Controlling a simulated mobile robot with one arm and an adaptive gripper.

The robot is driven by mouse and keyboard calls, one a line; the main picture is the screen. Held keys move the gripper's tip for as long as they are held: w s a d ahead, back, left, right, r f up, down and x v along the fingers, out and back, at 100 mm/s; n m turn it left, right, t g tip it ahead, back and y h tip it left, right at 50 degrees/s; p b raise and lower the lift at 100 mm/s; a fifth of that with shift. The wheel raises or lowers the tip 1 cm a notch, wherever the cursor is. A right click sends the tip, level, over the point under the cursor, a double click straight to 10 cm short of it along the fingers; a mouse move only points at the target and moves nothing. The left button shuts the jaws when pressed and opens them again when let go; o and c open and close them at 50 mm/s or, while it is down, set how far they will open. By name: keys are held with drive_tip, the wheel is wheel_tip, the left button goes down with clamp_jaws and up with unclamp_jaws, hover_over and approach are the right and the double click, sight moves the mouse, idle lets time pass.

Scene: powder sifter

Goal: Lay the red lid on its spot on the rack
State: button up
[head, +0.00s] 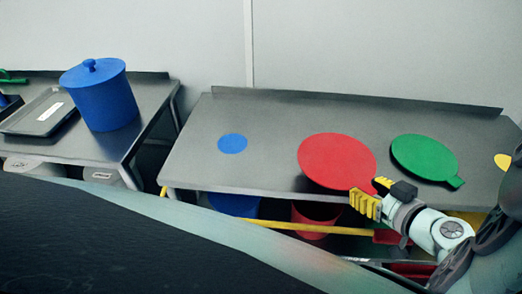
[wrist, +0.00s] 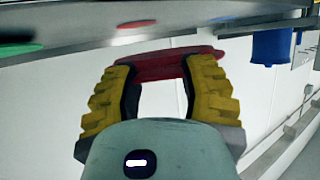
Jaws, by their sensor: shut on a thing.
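The red lid (head: 336,158) is a flat disc with a short tab, over the grey metal rack top (head: 270,115) near its front edge. My gripper (head: 373,194) is shut on the tab at the lid's near right side. In the wrist view the lid (wrist: 165,64) spans between the two yellow fingers (wrist: 158,95) and seems apart from the rack surface; the exact gap cannot be told.
A green lid (head: 424,158) lies on the rack just right of the red lid. A yellow spot (head: 502,161) is at the far right. Blue (head: 235,204) and red (head: 316,219) containers stand below. A blue lidded bucket (head: 101,98) stands on the left table. The rack's left part is clear.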

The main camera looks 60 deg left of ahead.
sight(358, 163)
drive_tip(key=shift+w+f, duration=0.1)
drive_tip(key=shift+w+a+f+b, duration=0.35)
drive_tip(key=shift+w+a+b, duration=0.75)
drive_tip(key=shift+a, duration=0.2)
drive_tip(key=shift+w+a+f+b, duration=0.3)
drive_tip(key=shift+w+a+b, duration=0.7)
drive_tip(key=shift+a+b, duration=0.25)
drive_tip(key=shift+w+a+f+b, duration=0.35)
drive_tip(key=shift+w+a+b, duration=0.7)
drive_tip(key=shift+a, duration=0.3)
wheel_tip(358, 163, down, 3)
drive_tip(key=b, duration=0.4)
drive_tip(key=shift+d+f, duration=0.1)
drive_tip(key=shift+f, duration=0.05)
drive_tip(key=shift+b, duration=0.3)
drive_tip(key=o, duration=1.2)
wheel_tip(358, 163, up, 10)
drive_tip(key=shift+f, duration=0.1)
